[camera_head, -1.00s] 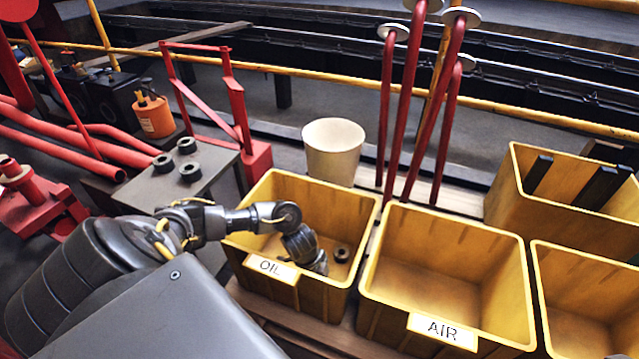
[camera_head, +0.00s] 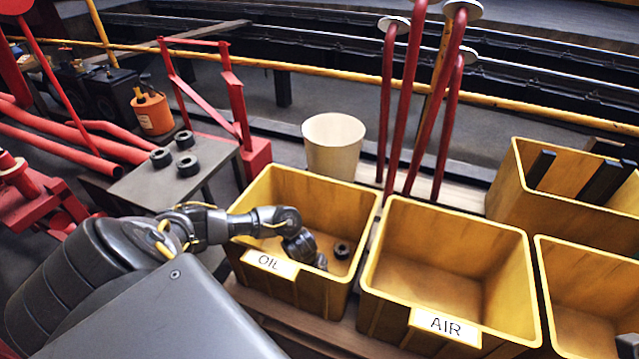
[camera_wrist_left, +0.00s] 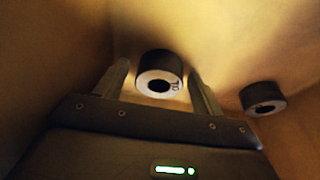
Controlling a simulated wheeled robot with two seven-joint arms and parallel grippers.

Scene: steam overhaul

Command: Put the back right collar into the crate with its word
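The yellow crate marked OIL (camera_head: 270,264) stands in the middle of the head view. My left gripper (camera_wrist_left: 160,72) is down inside it, its tips hidden by the front wall in the head view. In the left wrist view its fingers are apart, with a dark collar (camera_wrist_left: 160,68) between them and a gap on each side. Letters on its pale face are only partly legible. A second collar (camera_wrist_left: 263,98) lies to the right; one collar (camera_head: 342,250) shows on the crate floor in the head view.
Three dark collars, including one at the back (camera_head: 184,140), stand on a grey table (camera_head: 140,190). The AIR crate (camera_head: 445,327) looks empty. A cream bucket (camera_head: 333,150) and upright red levers (camera_head: 405,110) stand behind the crates. More yellow crates (camera_head: 545,215) are at right.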

